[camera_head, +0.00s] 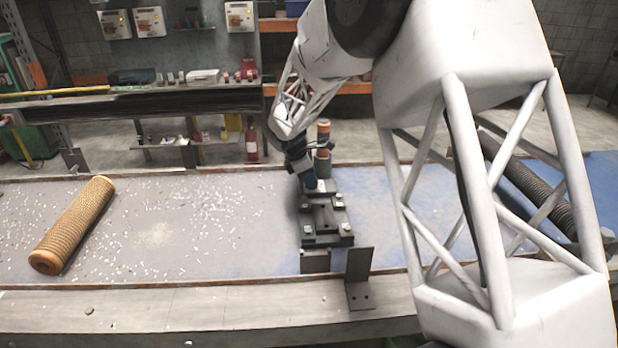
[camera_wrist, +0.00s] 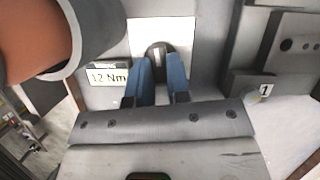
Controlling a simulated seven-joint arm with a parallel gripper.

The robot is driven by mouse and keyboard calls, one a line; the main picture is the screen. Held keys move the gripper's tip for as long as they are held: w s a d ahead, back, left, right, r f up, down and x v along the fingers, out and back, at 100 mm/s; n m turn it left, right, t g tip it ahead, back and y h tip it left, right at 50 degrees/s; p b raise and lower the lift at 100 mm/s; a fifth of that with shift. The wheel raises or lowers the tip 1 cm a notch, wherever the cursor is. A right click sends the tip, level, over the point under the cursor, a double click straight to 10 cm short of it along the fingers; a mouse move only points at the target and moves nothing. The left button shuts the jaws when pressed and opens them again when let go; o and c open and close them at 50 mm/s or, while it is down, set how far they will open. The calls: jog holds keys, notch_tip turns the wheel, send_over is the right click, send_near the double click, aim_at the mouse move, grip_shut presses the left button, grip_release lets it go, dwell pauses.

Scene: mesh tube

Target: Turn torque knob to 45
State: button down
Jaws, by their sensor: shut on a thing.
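The torque knob (camera_wrist: 159,52) is a dark round knob with a pale mark, set on a white plate (camera_wrist: 182,32) in the wrist view. My gripper (camera_wrist: 161,75) has two blue fingers, one on each side of the knob, and is shut on it. In the head view my gripper (camera_head: 309,184) is at the dark metal fixture (camera_head: 326,222) on the table, and the knob is hidden there. No scale marks around the knob are readable.
An orange-brown cylinder in a grey collar stands close behind my gripper (camera_head: 323,140). A ribbed orange mesh tube (camera_head: 72,226) lies at the left of the table. An upright metal bracket (camera_head: 358,275) stands at the front edge.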

jog(key=m+g, duration=0.1)
jog(key=m, duration=0.2)
jog(key=m+g, duration=0.1)
jog(key=m, duration=0.2)
jog(key=shift+w+d+f, duration=0.1)
jog(key=shift+w+f, duration=0.05)
jog(key=shift+f, duration=0.05)
jog(key=shift+g, duration=0.3)
jog(key=c, duration=1.1)
grip_release()
jog(key=shift+r, duration=0.2)
jog(key=shift+v, duration=3.85)
